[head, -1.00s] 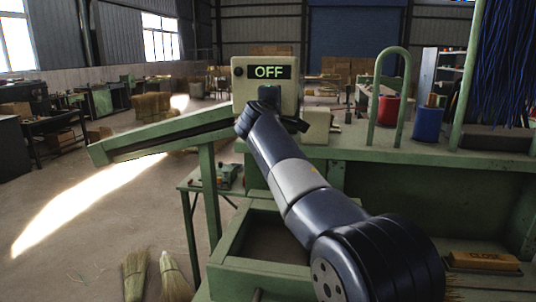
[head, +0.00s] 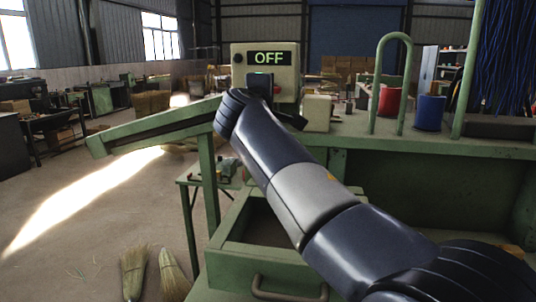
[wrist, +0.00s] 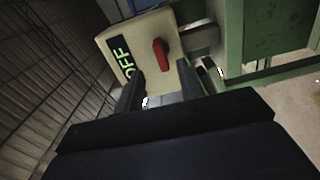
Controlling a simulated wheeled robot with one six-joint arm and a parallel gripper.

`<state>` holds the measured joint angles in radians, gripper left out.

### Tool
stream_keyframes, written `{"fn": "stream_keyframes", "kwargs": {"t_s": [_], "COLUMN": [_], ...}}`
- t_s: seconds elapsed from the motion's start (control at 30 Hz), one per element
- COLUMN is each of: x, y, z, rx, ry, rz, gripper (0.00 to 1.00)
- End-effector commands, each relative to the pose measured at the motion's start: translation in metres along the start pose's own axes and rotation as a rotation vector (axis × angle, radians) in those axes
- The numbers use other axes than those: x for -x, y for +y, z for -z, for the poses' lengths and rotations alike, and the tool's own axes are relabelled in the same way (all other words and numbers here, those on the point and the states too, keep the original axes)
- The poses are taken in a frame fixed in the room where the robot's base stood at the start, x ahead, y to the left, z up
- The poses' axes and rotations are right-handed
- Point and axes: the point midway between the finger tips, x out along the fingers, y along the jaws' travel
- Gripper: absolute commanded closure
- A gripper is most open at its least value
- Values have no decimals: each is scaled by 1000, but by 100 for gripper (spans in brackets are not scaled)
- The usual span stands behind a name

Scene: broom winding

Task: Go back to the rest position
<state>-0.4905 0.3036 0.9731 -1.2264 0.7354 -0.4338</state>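The control box (head: 240,65) is pale, with a lit display (head: 269,58) reading OFF. It stands at the back of the green bench. A red switch knob (head: 277,90) shows low on its front, partly beside my arm. In the wrist view the box (wrist: 140,50) appears tilted, with the red knob (wrist: 160,55) facing the camera. My gripper (wrist: 160,70) has its two dark fingers apart, with nothing seen between them, pointing toward the box below the knob. In the head view my arm hides the fingers.
A green sloping chute (head: 150,136) extends left of the box. A green hoop (head: 391,75), a red spool (head: 389,101) and a blue spool (head: 430,113) stand to the right. An open drawer (head: 265,278) is below the arm. Brooms (head: 134,272) stand at lower left.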

Motion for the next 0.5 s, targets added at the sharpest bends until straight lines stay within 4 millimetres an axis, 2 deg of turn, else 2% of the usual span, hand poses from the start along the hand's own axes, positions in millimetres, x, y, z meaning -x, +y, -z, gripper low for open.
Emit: {"fn": "stream_keyframes", "kwargs": {"t_s": [0.03,0.1,0.5], "x": [8,-14,-88], "y": [-1,1,4], "z": [0,0,0], "rx": [-1,2,2], "ry": [2,-4,-2], "rz": [-1,3,0], "gripper": [64,64,64]}}
